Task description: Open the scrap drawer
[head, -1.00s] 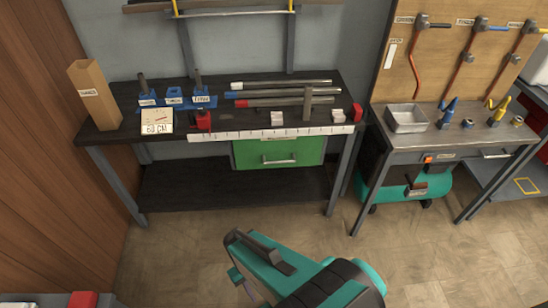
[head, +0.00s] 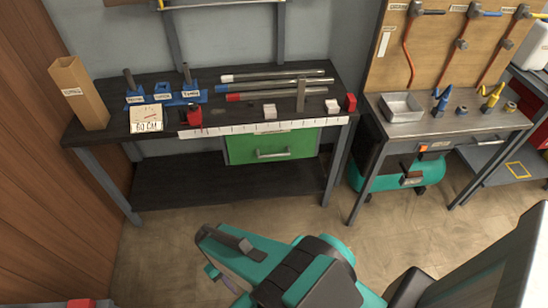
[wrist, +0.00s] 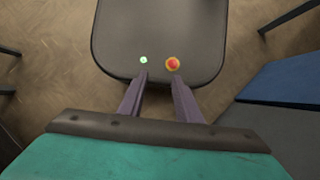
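A green drawer (head: 300,143) with a silver bar handle (head: 273,154) hangs under the dark workbench's right half in the head view. It looks shut, and I can read no label on it. Its top edge is partly behind the white ruler strip. My gripper (wrist: 158,80) is open and empty in the wrist view, its two dark fingers apart. In the head view my teal arm is low in front of the bench, well short of the drawer. The drawer does not show in the wrist view.
The dark workbench (head: 110,141) carries rods, blue blocks and a cardboard box (head: 80,92). A metal side table (head: 400,121) stands to the right, with a teal tank (head: 420,185) beneath. The floor before the drawer is clear.

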